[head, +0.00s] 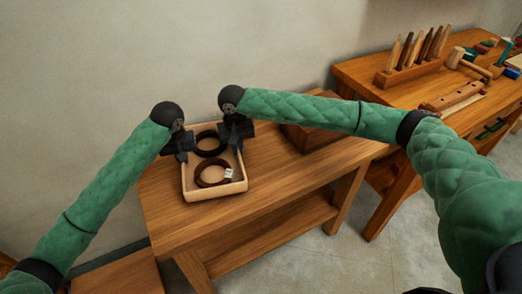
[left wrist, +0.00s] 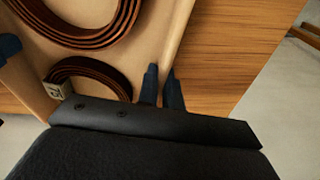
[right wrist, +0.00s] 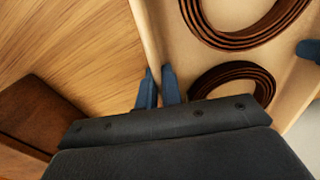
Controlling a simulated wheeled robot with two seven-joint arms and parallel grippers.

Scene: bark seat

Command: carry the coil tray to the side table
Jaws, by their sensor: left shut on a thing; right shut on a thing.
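The coil tray (head: 216,191) is a pale wooden tray with low walls, over the left part of a wooden table. My right gripper (head: 236,147) is shut on the right wall, also seen in the right wrist view (right wrist: 156,88). I cannot tell whether the tray touches the tabletop.
The wooden table (head: 290,185) has bare top right of the tray. A brown wooden box (head: 305,138) stands on it behind my right arm. A workbench (head: 370,85) at the right holds a tool rack (head: 408,72), a mallet (head: 470,64) and other tools. A wall stands behind.

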